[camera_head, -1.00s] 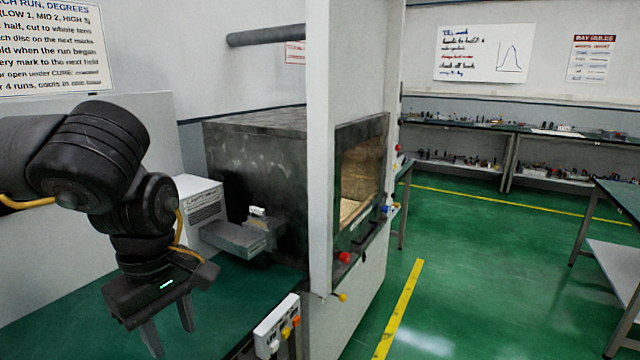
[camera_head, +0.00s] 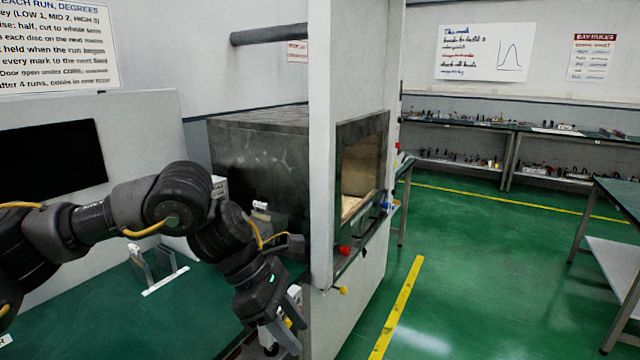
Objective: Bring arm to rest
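My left arm comes in from the left, and its gripper (camera_head: 286,322) points down at the front right corner of the green bench (camera_head: 120,315). Its two fingers look apart with nothing visible between them. It is in front of the small switch box on the bench edge and hides most of it; I cannot tell whether they touch. My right arm and gripper are not in view.
A dark metal chamber (camera_head: 260,135) with an open front window (camera_head: 360,170) stands behind a white post (camera_head: 322,130). A red knob (camera_head: 344,251) and a yellow knob (camera_head: 342,290) stick out below. A black screen (camera_head: 50,160) and a small metal holder (camera_head: 155,268) are at left.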

